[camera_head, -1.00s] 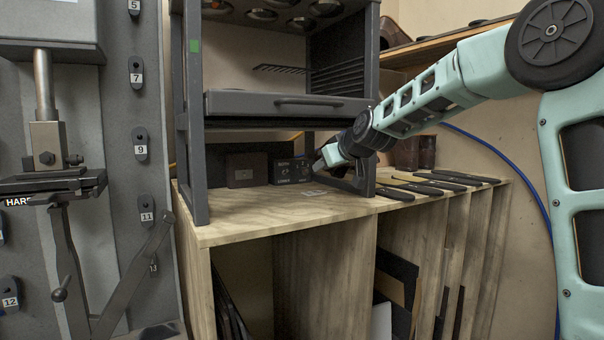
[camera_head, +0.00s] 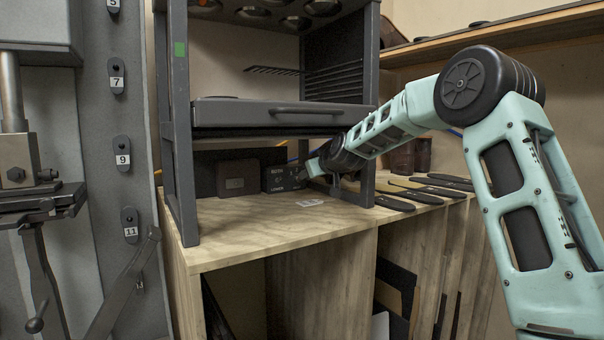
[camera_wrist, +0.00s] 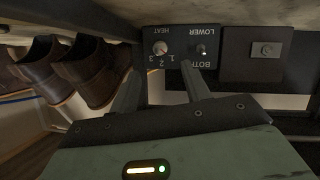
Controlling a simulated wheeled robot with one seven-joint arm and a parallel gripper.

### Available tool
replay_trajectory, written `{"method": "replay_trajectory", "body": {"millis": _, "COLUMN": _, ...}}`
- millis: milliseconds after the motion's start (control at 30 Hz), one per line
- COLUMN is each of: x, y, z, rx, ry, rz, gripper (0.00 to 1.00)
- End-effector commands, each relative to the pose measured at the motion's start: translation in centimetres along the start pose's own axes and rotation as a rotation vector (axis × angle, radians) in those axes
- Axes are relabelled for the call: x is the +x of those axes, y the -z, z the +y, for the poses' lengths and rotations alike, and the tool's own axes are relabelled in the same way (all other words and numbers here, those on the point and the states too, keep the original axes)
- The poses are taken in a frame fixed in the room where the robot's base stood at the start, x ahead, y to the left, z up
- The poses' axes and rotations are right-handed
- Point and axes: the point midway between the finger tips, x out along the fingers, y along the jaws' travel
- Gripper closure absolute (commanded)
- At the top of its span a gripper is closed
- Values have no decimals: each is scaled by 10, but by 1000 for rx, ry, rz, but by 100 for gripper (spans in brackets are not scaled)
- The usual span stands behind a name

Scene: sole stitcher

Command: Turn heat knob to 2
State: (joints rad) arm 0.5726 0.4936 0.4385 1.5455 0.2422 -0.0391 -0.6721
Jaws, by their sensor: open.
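The heat knob (camera_wrist: 160,47) is a small round pale knob on a black control box (camera_head: 285,178), marked HEAT with 1, 2 and 3 around it. The wrist view shows the box's panel (camera_wrist: 182,35) upside down. The knob's exact setting is too small to read. My gripper (camera_wrist: 161,72) is open and empty, its two fingers apart and pointing at the panel. In the wrist view the knob lies between and beyond the fingertips, apparently untouched. In the head view my gripper (camera_head: 316,167) is beside the box's right end, its fingers hard to make out.
A toggle switch (camera_wrist: 202,49) marked LOWER and BOTH sits beside the knob. A dark box (camera_head: 238,177) stands beside the control box. A grey rack frame with a drawer (camera_head: 240,113) is above, its post (camera_head: 367,172) near my arm. Brown shoes (camera_wrist: 95,70) stand to one side.

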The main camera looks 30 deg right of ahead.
Motion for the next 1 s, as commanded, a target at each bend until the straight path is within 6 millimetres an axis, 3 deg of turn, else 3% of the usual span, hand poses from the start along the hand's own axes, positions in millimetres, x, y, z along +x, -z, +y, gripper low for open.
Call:
{"method": "replay_trajectory", "body": {"millis": 300, "x": 59, "y": 2, "z": -1, "rx": 1, "ry": 3, "rz": -2, "gripper": 53}}
{"method": "replay_trajectory", "body": {"millis": 500, "x": 81, "y": 1, "z": 0, "rx": 2, "ry": 1, "rz": -1, "gripper": 53}}
{"method": "replay_trajectory", "body": {"millis": 933, "x": 89, "y": 0, "z": 0, "rx": 0, "ry": 1, "rz": 0, "gripper": 53}}
{"method": "replay_trajectory", "body": {"millis": 1000, "x": 89, "y": 0, "z": 0, "rx": 0, "ry": 1, "rz": 0, "gripper": 72}}
